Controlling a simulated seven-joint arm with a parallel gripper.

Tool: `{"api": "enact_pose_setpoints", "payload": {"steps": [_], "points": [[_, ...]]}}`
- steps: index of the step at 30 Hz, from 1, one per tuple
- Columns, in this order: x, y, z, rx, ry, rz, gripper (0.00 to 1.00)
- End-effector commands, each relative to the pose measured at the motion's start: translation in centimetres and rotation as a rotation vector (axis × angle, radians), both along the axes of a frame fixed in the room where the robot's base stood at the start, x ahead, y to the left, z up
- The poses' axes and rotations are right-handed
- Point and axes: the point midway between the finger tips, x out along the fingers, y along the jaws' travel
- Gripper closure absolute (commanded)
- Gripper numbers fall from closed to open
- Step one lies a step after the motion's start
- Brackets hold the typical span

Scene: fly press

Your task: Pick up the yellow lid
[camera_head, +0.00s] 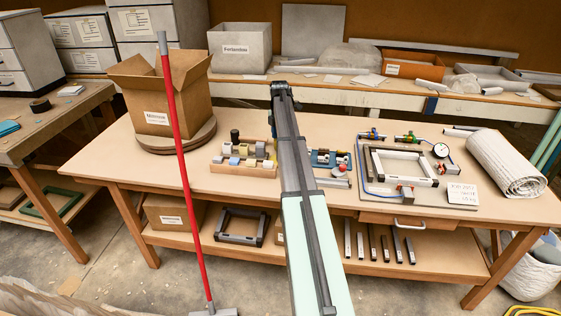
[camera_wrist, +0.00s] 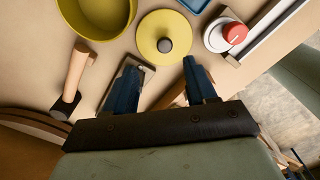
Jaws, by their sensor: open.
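In the wrist view the yellow lid (camera_wrist: 150,28) is a round disc with a dark grey knob (camera_wrist: 165,45) at its middle. It lies flat on the tan table top, in the upper middle of the view. My gripper (camera_wrist: 160,65) is open, with two blue fingers apart and nothing held between them. The fingertips point towards the lid's near edge; I cannot tell how high they are above it. In the head view my arm covers the middle of the table, and I cannot make out the lid there.
A yellow pot (camera_wrist: 72,18) stands left of the lid, with a wooden-handled hammer (camera_wrist: 80,75) below it. A red-and-white knob (camera_wrist: 235,33) is to the right. A cardboard box (camera_head: 150,95) and a fixture board (camera_head: 400,203) flank my arm on the table.

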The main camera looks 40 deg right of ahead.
Motion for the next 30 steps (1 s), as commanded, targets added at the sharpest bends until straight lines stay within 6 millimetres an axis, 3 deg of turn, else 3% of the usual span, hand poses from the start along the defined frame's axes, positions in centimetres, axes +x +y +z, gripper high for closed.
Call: {"api": "enact_pose_setpoints", "payload": {"steps": [4,13,22,30], "points": [[0.0,0.0,-2.3,0.001,0.000,0.000,0.44],[-0.3,0.1,-4.0,0.000,-0.001,0.000,0.44],[-0.8,0.1,-7.7,0.000,0.000,0.000,0.44],[-0.8,0.1,-8.3,0.000,-0.001,0.000,0.44]]}}
